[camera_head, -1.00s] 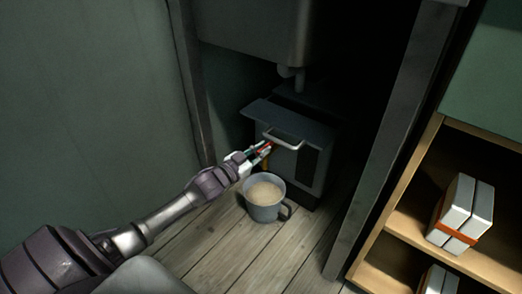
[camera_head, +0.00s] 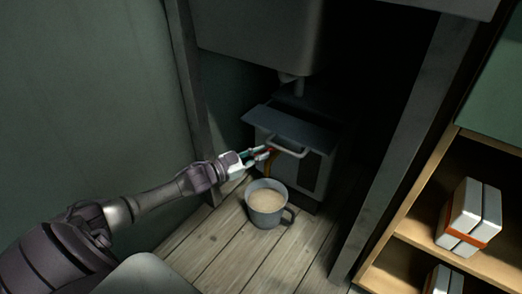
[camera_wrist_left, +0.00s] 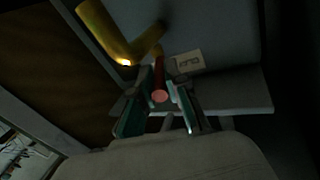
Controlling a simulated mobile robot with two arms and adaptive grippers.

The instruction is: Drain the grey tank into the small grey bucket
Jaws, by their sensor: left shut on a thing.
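The grey tank (camera_head: 312,166) stands low under the sink, with a dark flat lid and a pale handle on top. A yellow spout (camera_wrist_left: 105,30) comes from the tank, beside a red valve lever (camera_wrist_left: 159,75). My left gripper (camera_wrist_left: 160,98) is shut on the red lever; in the head view it (camera_head: 254,155) is at the tank's left front, just below the handle. The small grey bucket (camera_head: 267,215) stands upright on the floor in front of the tank, below the gripper, and holds beige liquid. The outlet's end is hard to see in the head view. My right gripper is not in view.
The sink (camera_head: 262,40) and its drain pipe (camera_head: 298,86) hang above the tank. A dark post (camera_head: 408,140) stands to the right, and a wooden shelf (camera_head: 487,145) holds white boxes (camera_head: 470,215). The plank floor (camera_head: 230,240) around the bucket's front is clear.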

